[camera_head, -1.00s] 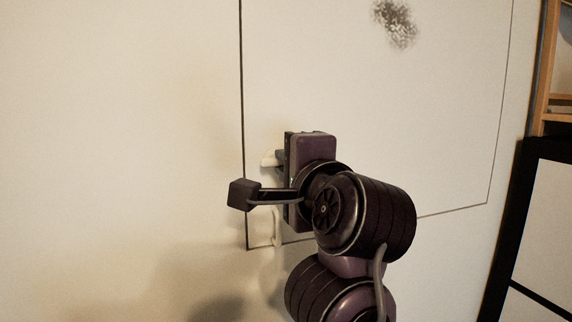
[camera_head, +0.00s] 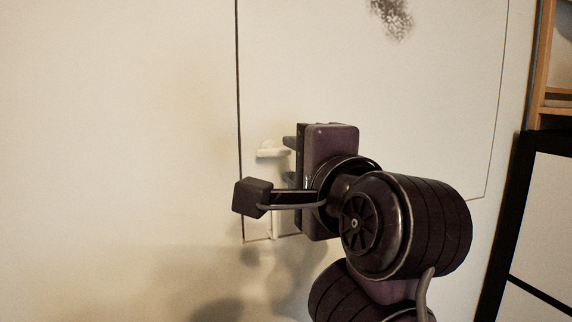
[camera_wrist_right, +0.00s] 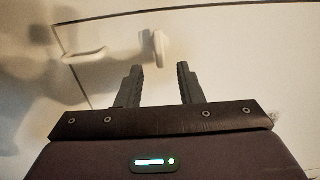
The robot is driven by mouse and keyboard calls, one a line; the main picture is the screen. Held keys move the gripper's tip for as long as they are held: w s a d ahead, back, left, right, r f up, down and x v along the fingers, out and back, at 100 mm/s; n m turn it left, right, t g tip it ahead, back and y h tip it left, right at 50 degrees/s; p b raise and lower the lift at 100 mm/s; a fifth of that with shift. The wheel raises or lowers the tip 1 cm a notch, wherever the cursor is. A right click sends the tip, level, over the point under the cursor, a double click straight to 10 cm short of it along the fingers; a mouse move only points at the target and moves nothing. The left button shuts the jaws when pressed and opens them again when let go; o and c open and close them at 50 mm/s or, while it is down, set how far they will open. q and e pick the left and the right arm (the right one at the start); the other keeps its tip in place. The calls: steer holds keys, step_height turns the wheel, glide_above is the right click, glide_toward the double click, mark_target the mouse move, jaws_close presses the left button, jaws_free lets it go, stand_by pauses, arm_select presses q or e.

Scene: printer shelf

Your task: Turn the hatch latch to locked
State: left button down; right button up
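The hatch (camera_head: 350,80) is a pale panel outlined by a thin dark line. A small white lever (camera_head: 272,152), apparently the latch, lies roughly level near its left edge; the right wrist view shows it too (camera_wrist_right: 159,46). A second white bar (camera_head: 276,222) stands upright across the hatch's lower edge, and lies at the upper left in the right wrist view (camera_wrist_right: 85,56). My right gripper (camera_head: 289,161) is just right of the lever. In the right wrist view its fingers (camera_wrist_right: 159,80) are apart and empty, with the lever beyond their tips. My left gripper is out of view.
Plain pale wall (camera_head: 110,130) lies open to the left of the hatch. A dark-framed cabinet (camera_head: 530,220) and a wooden shelf (camera_head: 553,95) stand at the right. A dark speckled patch (camera_head: 392,18) marks the upper hatch.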

steer(key=v, duration=0.3)
steer(key=shift+b, duration=0.35)
steer(key=shift+w+f, duration=0.1)
